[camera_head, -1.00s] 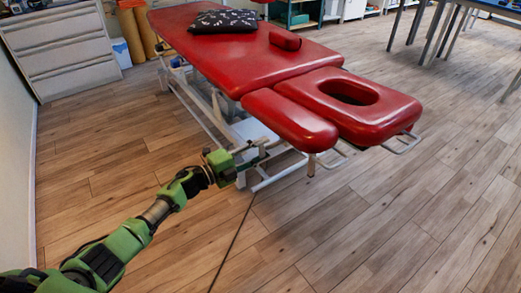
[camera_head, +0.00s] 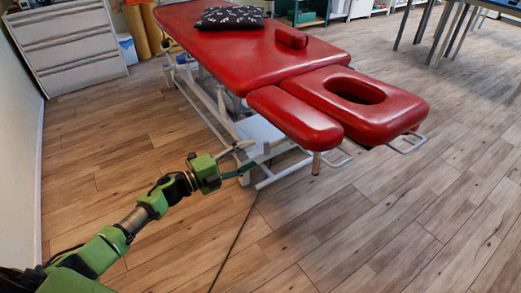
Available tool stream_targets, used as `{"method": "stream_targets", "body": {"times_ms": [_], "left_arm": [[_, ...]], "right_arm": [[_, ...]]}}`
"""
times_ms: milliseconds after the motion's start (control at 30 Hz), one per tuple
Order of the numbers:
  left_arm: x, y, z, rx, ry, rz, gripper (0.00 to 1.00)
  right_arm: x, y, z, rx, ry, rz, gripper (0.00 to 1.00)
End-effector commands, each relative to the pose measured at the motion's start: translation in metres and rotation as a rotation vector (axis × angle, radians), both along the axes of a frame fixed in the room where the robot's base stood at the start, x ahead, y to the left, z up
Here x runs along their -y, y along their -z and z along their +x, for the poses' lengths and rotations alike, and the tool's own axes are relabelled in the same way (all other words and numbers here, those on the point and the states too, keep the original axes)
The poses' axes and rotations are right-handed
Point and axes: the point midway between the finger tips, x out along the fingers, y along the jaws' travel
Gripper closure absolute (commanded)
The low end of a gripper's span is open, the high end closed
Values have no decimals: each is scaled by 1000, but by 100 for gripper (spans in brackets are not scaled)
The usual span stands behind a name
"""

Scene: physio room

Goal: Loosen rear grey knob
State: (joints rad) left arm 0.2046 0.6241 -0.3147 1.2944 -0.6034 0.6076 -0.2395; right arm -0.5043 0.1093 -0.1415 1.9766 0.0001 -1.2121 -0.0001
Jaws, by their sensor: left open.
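The red treatment table (camera_head: 235,55) stands on a white metal frame (camera_head: 222,118), with its headrest end toward me. My left gripper (camera_head: 242,160) reaches in from the left, low beside the frame under the headrest end. Its jaws are open and point right toward the frame, with nothing seen between them. I cannot make out the rear grey knob; it is too small or hidden near the frame and gripper. I cannot tell whether the fingers touch the frame. My right gripper is not in view.
The headrest (camera_head: 355,100) has a face hole, and a red side pad (camera_head: 295,117) sits beside it. A dark patterned cushion (camera_head: 229,17) lies on the table. Drawers (camera_head: 68,47) stand at the left wall.

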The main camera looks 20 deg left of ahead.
Motion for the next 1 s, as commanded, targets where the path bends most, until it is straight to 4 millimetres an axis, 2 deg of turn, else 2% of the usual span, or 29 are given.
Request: {"method": "stream_targets", "body": {"times_ms": [100,333,1000], "left_arm": [[-16,2,-20,-3,-1,3,46],[-32,0,-41,-1,0,1,46],[-32,4,-42,-18,-31,-22,46]], "right_arm": [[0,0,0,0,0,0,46],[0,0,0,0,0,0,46],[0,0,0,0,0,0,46]]}}
